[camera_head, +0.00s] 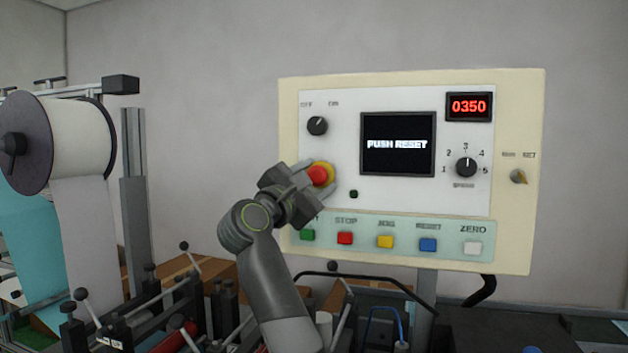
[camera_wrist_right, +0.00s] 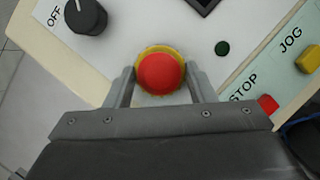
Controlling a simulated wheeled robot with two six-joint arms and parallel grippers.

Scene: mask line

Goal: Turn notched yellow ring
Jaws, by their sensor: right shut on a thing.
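The yellow ring (camera_head: 329,170) sits around the red mushroom button (camera_head: 317,176) on the control panel's left side. In the right wrist view the yellow ring (camera_wrist_right: 141,62) shows as a thin rim around the red button (camera_wrist_right: 160,72). My right gripper (camera_head: 318,178) reaches the panel from below left. Its two fingers (camera_wrist_right: 160,82) stand on either side of the ring and are shut on it. The ring's notches are too small or hidden to make out. My left gripper is not in either view.
The cream panel (camera_head: 538,120) carries a screen (camera_head: 397,144) reading "PUSH RESET", a red 0350 display (camera_head: 468,106), an OFF knob (camera_head: 317,125), a speed dial (camera_head: 466,167) and a key switch (camera_head: 518,176). Coloured buttons, including STOP (camera_head: 345,238), line its lower edge. A material roll (camera_head: 75,140) stands left.

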